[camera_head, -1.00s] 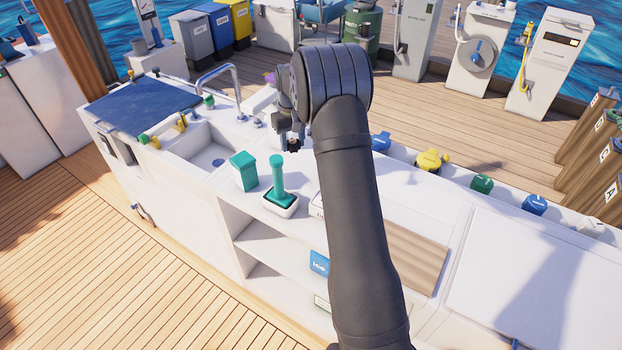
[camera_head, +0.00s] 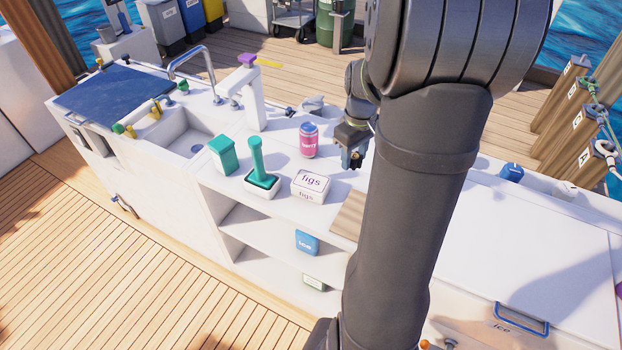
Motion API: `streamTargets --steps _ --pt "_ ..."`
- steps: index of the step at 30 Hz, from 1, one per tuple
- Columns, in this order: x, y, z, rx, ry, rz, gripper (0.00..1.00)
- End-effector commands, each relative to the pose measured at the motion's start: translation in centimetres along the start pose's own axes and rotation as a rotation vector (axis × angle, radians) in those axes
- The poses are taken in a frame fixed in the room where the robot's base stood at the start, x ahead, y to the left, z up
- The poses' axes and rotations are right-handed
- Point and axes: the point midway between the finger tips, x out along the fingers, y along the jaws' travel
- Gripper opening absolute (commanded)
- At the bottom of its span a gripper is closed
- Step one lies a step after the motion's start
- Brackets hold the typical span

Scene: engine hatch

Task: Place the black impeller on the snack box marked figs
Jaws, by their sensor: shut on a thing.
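The snack box marked figs (camera_head: 309,188) is a small white box with dark purple lettering. It sits on the white counter near its front edge, with its top clear. My gripper (camera_head: 352,160) is above the counter, up and to the right of the figs box in the picture, and apart from it. It is shut on a small dark thing that I take for the black impeller. The gripper body hides most of it, so its shape is hard to make out.
A pink and purple can (camera_head: 309,140) stands just behind the figs box. A green brush in a holder (camera_head: 261,181) and a teal box (camera_head: 223,154) stand to its left. A white post with a purple top (camera_head: 250,95) rises behind. A wooden board (camera_head: 349,215) lies to the right.

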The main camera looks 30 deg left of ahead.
Motion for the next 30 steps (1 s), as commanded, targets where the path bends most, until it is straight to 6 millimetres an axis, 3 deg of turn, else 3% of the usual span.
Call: streamTargets --steps 15,23,30 --pt "6.1 -4.8 -8.8 -0.005 -0.002 -0.001 0.19" --pt "7.4 -5.4 -10.0 -0.001 -0.001 -0.001 0.19" --pt "10.7 -5.4 -9.9 -0.001 -0.002 -0.002 0.19"
